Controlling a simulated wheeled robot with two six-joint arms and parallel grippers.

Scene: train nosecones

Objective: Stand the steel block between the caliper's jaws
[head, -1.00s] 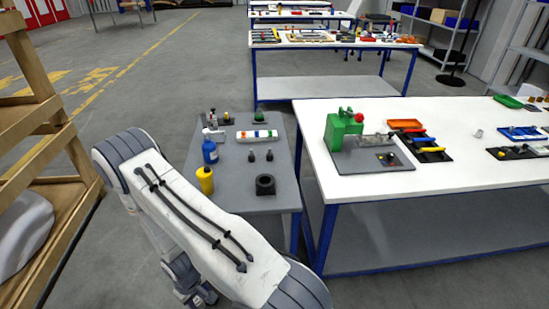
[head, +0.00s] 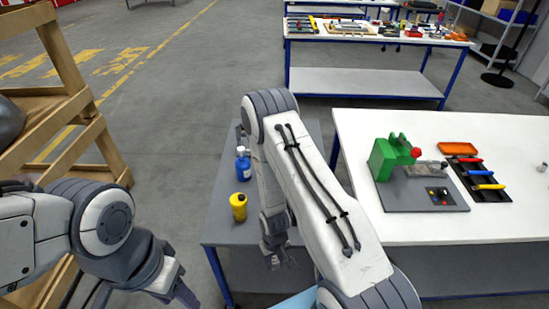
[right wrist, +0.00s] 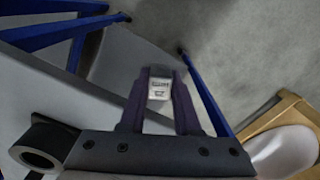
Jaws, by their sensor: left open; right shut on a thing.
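The steel block (right wrist: 160,88) is a small silvery piece with dark markings on its face. My right gripper (right wrist: 160,100) is shut on it, with a dark finger on each side. In the head view my right gripper (head: 278,258) hangs over the front of the grey table, and the block cannot be made out there. My left gripper (head: 178,294) is at the bottom left, open, partly cut off by the frame edge and away from the tables. I cannot pick out the caliper for certain. My right arm hides much of the grey table.
A black ring (right wrist: 42,146) shows in the right wrist view. The white table (head: 400,128) holds a green device (head: 388,160) on a grey board. A wooden rack (head: 75,75) stands left.

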